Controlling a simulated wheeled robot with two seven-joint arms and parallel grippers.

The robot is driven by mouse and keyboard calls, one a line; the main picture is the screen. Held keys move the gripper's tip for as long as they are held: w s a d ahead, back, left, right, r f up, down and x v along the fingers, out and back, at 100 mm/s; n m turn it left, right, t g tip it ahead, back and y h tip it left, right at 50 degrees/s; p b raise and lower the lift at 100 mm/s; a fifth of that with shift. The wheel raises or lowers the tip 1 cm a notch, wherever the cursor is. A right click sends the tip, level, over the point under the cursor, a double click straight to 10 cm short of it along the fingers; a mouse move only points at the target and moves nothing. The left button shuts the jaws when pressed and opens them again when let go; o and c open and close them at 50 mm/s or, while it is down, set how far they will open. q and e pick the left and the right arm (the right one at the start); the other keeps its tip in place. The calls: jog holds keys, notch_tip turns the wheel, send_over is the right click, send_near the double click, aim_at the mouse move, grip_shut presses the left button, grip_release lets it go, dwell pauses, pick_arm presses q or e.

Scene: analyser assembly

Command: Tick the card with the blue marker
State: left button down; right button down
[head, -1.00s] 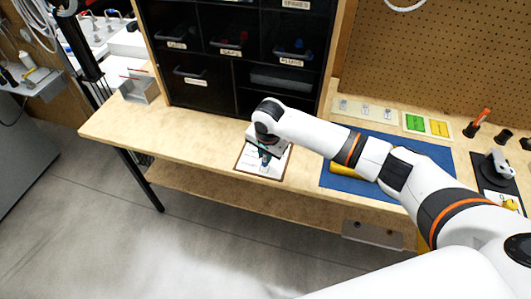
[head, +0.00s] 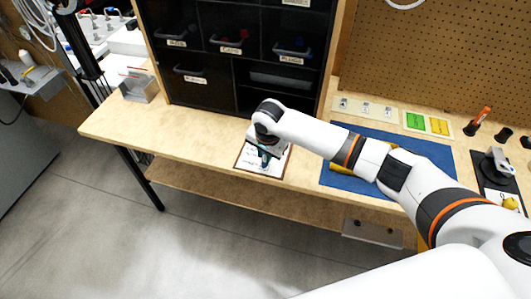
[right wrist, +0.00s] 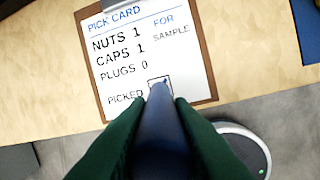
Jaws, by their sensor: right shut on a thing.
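The pick card (right wrist: 135,60) is a white sheet on a brown clipboard, with the lines "NUTS 1", "CAPS 1", "PLUGS 0" and a small box beside "PICKED". In the head view the card (head: 262,164) lies on the bench near its front edge. My right gripper (right wrist: 160,125) is shut on the blue marker (right wrist: 160,120), whose tip end covers part of the box. I cannot tell whether the tip touches the paper. In the head view my right gripper (head: 264,154) is over the card. My left gripper is not in view.
A blue mat (head: 340,178) with a yellow thing lies right of the card under my right arm. A black drawer rack (head: 215,85) stands behind. Green and yellow cards (head: 415,122) lie at the back right.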

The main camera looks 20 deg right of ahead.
jog(key=shift+s+f+p, duration=0.15)
jog(key=shift+f+p, duration=0.05)
jog(key=shift+p, duration=0.3)
dwell(1.8)
jog(key=p+v, duration=0.2)
jog(key=p, duration=0.1)
jog(key=w+p+v, duration=0.1)
jog(key=p+v, duration=0.4)
jog(key=shift+w+r+p, duration=0.3)
jog(key=shift+w+p, duration=0.05)
jog(key=shift+w, duration=0.05)
jog(key=shift+f, duration=0.1)
dwell(0.5)
